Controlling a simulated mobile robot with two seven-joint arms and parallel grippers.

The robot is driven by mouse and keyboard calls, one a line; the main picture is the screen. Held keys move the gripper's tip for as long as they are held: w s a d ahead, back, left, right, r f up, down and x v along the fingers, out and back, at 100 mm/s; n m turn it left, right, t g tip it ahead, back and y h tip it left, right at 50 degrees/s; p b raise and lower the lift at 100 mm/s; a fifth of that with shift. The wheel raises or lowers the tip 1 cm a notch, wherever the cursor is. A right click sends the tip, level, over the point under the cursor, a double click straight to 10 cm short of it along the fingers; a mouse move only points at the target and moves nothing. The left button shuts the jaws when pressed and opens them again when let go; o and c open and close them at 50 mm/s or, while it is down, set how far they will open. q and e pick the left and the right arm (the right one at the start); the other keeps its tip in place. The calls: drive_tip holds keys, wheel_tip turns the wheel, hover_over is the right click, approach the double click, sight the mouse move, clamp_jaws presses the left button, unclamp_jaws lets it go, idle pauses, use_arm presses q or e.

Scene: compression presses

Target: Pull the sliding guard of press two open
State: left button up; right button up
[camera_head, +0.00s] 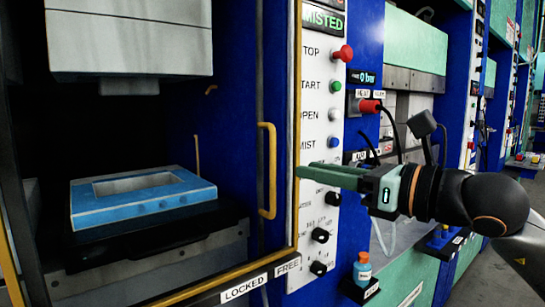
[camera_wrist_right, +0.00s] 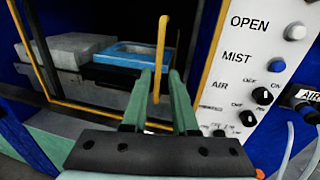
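The guard's yellow frame (camera_head: 297,130) stands at the right side of the press opening, with a yellow upright handle (camera_head: 268,171) on it. The handle also shows in the right wrist view (camera_wrist_right: 161,48). My right gripper (camera_head: 299,172) is open and empty, its green fingers pointing left toward the handle. In the head view, the fingertips are just right of the handle, with a gap. In the right wrist view (camera_wrist_right: 160,73), the handle lines up between the two fingers; contact is not visible. No press number is readable. My left gripper is not in view.
A blue mould (camera_head: 150,205) sits inside the press under a grey upper block (camera_head: 130,45). A control panel (camera_head: 310,95) with buttons and knobs is close to my right gripper. LOCKED (camera_head: 244,288) and FREE (camera_head: 287,267) labels lie below. A small bottle (camera_head: 362,270) stands at lower right.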

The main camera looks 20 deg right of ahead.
sight(275, 163)
drive_tip(key=p+x, duration=0.2)
drive_tip(key=x, duration=0.6)
drive_tip(key=shift+w+a+r+p, duration=0.1)
drive_tip(key=shift+w+a+p, duration=0.1)
drive_tip(key=shift+a+p, duration=0.1)
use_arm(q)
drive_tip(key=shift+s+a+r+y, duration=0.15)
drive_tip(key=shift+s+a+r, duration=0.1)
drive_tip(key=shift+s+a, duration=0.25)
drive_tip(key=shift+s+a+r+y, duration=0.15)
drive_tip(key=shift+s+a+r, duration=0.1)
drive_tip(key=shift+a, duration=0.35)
use_arm(e)
drive_tip(key=shift+w+a, duration=0.1)
drive_tip(key=shift+w, duration=0.15)
drive_tip(key=shift+c, duration=0.3)
clamp_jaws()
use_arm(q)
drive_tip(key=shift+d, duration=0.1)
